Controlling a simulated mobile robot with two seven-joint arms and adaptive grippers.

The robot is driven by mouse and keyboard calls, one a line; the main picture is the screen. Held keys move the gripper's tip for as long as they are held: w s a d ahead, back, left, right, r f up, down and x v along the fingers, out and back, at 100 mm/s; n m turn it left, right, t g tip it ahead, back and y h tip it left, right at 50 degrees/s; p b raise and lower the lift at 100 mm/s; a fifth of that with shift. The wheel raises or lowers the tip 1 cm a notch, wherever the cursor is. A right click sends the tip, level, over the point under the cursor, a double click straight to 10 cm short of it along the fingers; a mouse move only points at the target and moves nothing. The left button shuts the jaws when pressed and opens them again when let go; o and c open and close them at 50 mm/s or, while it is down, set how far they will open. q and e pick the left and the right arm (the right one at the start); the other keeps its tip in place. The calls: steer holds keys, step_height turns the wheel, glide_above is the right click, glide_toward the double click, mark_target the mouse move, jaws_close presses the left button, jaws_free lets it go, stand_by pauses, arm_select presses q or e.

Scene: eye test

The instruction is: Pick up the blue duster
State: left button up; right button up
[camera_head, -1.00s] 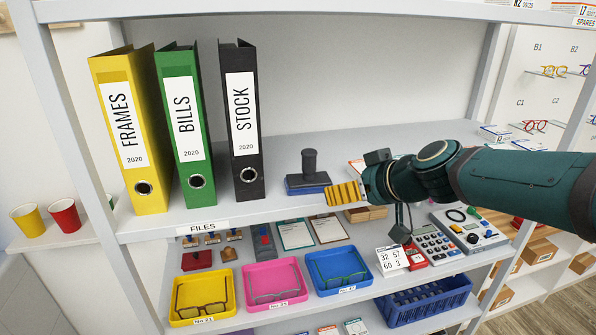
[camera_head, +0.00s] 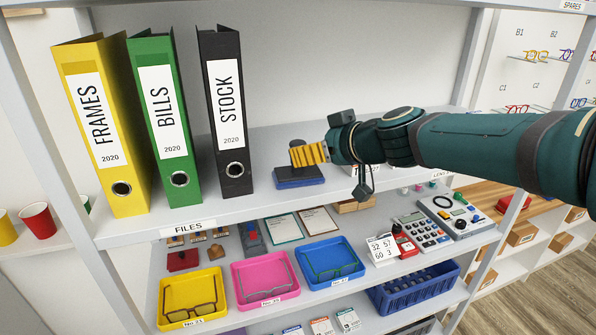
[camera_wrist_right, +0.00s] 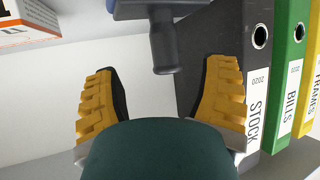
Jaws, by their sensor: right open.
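The blue duster (camera_head: 299,182) lies on the shelf to the right of the black binder. It has a flat blue pad and an upright dark handle. In the head view my right gripper (camera_head: 297,155) is at the handle and hides most of it. In the right wrist view the duster's handle (camera_wrist_right: 164,45) points down from the top edge, its end about level with and between the open yellow fingertips (camera_wrist_right: 165,66), with a gap on each side. Neither finger visibly touches it. My left gripper is not in view.
Yellow (camera_head: 98,130), green (camera_head: 164,120) and black (camera_head: 224,115) binders stand to the left of the duster. The shelf (camera_head: 260,205) has free room in front of it. Coloured trays (camera_head: 265,302), a calculator (camera_head: 421,233) and a blue crate (camera_head: 400,302) are on the shelf below.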

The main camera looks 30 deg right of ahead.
steer(key=x, duration=0.5)
steer(key=shift+a, duration=0.3)
steer(key=shift+s, duration=0.1)
jaws_close()
